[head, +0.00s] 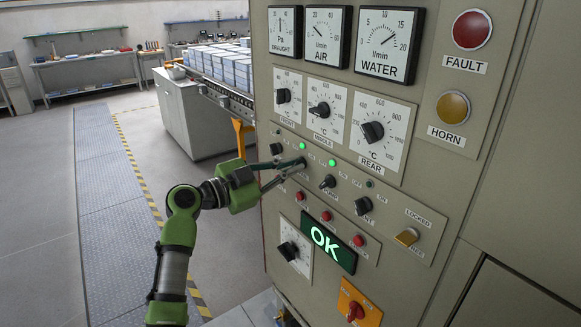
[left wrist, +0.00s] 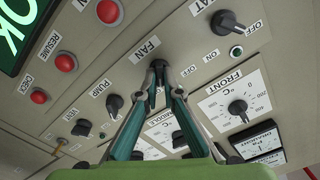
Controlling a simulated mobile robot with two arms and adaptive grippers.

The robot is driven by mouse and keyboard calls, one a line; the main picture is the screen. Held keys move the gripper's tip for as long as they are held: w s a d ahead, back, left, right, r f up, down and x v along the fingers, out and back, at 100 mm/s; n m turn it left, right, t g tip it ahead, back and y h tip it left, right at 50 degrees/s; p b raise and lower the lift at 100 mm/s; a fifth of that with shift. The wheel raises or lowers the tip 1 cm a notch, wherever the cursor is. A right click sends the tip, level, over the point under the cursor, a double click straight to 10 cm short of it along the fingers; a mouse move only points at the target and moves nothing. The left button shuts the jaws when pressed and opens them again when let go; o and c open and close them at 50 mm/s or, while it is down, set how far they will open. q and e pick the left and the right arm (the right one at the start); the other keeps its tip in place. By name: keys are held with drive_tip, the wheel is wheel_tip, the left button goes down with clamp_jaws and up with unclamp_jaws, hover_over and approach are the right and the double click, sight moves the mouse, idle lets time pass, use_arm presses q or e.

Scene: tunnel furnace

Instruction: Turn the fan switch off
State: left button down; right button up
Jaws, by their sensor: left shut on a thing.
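The fan switch, a dark rotary knob (left wrist: 159,66) under the FAN label (left wrist: 145,49), sits in the middle of the left wrist view. My left gripper (left wrist: 158,72) is shut on this knob, and its fingertips hide much of it, so I cannot read the knob's angle clearly. In the head view my left gripper (head: 298,164) reaches from the left to the switch row of the beige control panel (head: 430,255). My right gripper is not in view.
The heat knob (left wrist: 226,23) and pump knob (left wrist: 115,103) flank the fan knob. Red buttons (head: 326,216) and a lit OK sign (head: 332,246) lie below the row. Temperature dials (head: 373,131) are above. Open floor lies left of the panel.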

use_arm(q)
drive_tip(key=shift+w+a+n+b, duration=0.15)
drive_tip(key=shift+n+b, duration=0.6)
drive_tip(key=shift+n, duration=2.65)
drive_tip(key=shift+w+n+b, duration=0.1)
drive_tip(key=shift+n+b, duration=0.65)
drive_tip(key=shift+n, duration=2.65)
drive_tip(key=c, duration=2.2)
unclamp_jaws()
